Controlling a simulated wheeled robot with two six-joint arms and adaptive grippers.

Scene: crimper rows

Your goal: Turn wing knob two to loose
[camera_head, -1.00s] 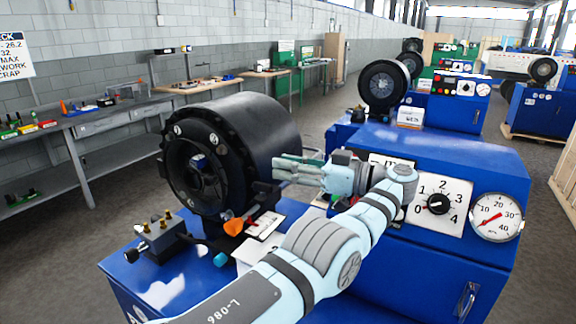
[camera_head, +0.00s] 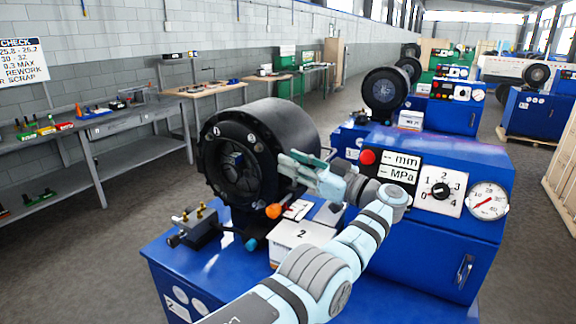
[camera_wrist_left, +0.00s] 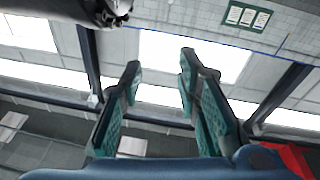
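My left gripper (camera_head: 288,168) is in front of the right side of the black round crimper head (camera_head: 233,165). Its teal fingers are apart with nothing between them, as the left wrist view (camera_wrist_left: 160,95) shows. No part is clearly recognisable as wing knob two. An orange knob-like part (camera_head: 273,211) and a teal-blue one (camera_head: 251,244) sit low in front of the crimper head, below the gripper and apart from it. A white box marked 2 (camera_head: 298,238) stands beside them. My right gripper is not in view.
The blue cabinet (camera_head: 430,240) right of my arm carries a red button (camera_head: 367,157), a display panel, a numbered dial (camera_head: 440,190) and a gauge (camera_head: 488,200). A black block with brass fittings (camera_head: 198,227) stands at the blue bench's left. A workbench lines the wall.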

